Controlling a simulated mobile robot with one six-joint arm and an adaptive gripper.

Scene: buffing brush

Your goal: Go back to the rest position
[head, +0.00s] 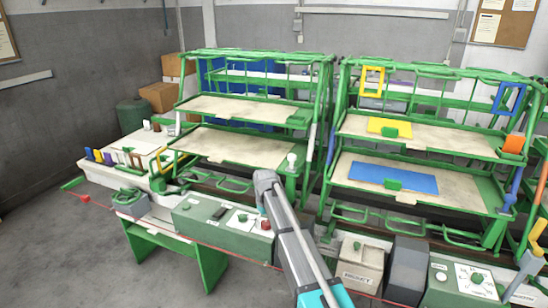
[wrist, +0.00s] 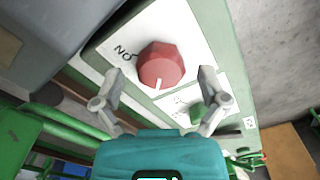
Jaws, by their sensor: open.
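My gripper (wrist: 161,76) is open in the wrist view, with its two grey fingers spread. A red faceted knob (wrist: 161,64) with a white pointer mark lies in the gap between the fingertips, on a white plate lettered "NO". I see no contact between fingers and knob, but depth is hard to judge. A green knob (wrist: 197,113) shows close to the right finger. In the head view, my arm rises from the bottom edge to the middle, and my gripper cannot be made out there.
A long green control box (head: 205,222) lies beside my arm in the head view. Two green shelf racks (head: 245,142) (head: 430,155) stand behind it. A box (head: 358,262) and another control panel (head: 465,277) are at right. Bare floor (head: 60,245) is open at left.

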